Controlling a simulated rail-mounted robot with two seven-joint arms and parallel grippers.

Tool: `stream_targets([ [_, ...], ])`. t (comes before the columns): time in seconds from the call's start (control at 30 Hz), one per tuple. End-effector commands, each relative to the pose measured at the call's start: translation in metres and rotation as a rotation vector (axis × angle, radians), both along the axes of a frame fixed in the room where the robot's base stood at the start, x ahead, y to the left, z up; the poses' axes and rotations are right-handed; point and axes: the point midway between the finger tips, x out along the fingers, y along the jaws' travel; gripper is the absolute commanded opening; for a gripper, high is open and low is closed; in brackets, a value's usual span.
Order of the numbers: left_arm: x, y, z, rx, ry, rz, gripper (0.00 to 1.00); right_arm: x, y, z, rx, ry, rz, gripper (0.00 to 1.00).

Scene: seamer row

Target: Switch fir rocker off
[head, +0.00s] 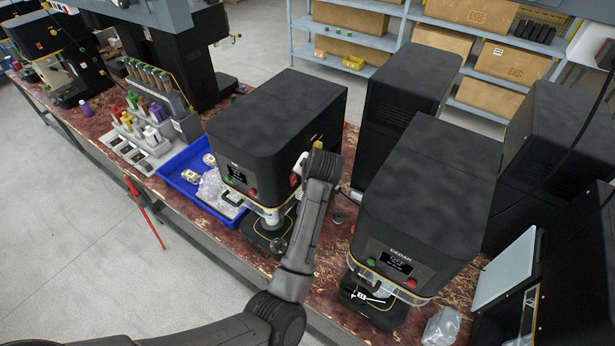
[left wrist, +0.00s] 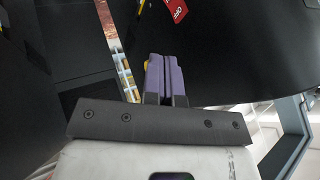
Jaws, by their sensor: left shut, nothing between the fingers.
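The left black machine (head: 275,110) has a small dark screen, with a label too small to read. The machine beside it, marked CEDAR (head: 425,190), stands to its right. My left arm reaches up between them, and its white wrist (head: 298,168) is close to the left machine's right side. In the left wrist view my left gripper (left wrist: 165,75) is shut and empty, its purple fingertips together in front of a black surface. A red tag with white lettering (left wrist: 176,9) is just beyond the tips. I cannot make out a rocker. My right gripper is out of view.
A blue tray (head: 180,185) with clear bags stands left of the left machine. Beyond it is a rack of coloured bottles (head: 150,90). A clear bag (head: 441,326) lies at front right. The gap between the machines is narrow.

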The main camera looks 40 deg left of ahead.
Motion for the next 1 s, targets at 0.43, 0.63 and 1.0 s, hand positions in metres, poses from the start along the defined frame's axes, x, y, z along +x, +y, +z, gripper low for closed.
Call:
stream_targets([
  [0.43,-0.015,-0.013,0.035,-0.001,0.0,-0.001,0.0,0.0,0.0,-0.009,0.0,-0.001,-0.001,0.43],
  [0.63,-0.015,-0.013,0.036,-0.001,0.0,-0.001,0.0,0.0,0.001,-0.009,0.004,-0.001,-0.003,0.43],
  [1.0,-0.015,-0.013,0.036,-0.001,0.0,0.0,0.0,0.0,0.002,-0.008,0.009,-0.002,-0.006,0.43],
])
